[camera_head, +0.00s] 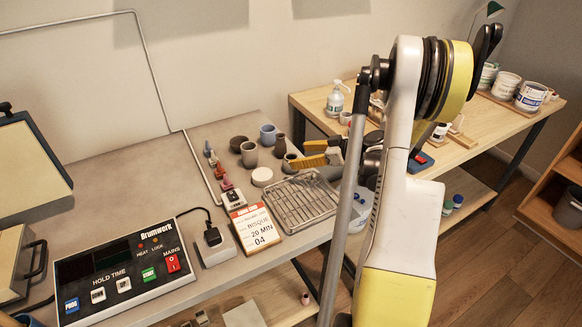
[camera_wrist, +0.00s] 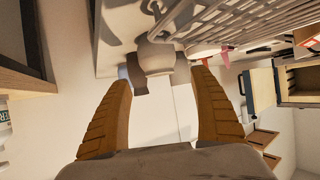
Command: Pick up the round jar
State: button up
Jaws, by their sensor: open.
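A pale grey round jar (camera_wrist: 155,57) with a narrower neck shows in the wrist view, just beyond and between my fingertips. My gripper (camera_wrist: 161,80) is open, with one orange-yellow finger on each side and nothing held between them. In the head view my gripper (camera_head: 298,154) is low over the bench beside the wire rack, its yellow fingers pointing left. There the fingers hide most of the jar. I cannot tell whether either finger touches it.
A dark brown vase (camera_head: 280,147), grey cup (camera_head: 249,154), blue mug (camera_head: 268,134) and white round piece (camera_head: 262,176) stand close by. The wire rack (camera_head: 302,204) lies in front. A sign (camera_head: 257,229) and control box (camera_head: 123,263) occupy the front bench. The back left bench is clear.

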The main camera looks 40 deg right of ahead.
aim_at(291, 157)
jog(key=b+x, duration=0.1)
jog(key=x, duration=0.3)
jog(key=shift+a+f, duration=0.1)
jog(key=shift+f, duration=0.1)
jog(key=c, duration=1.4)
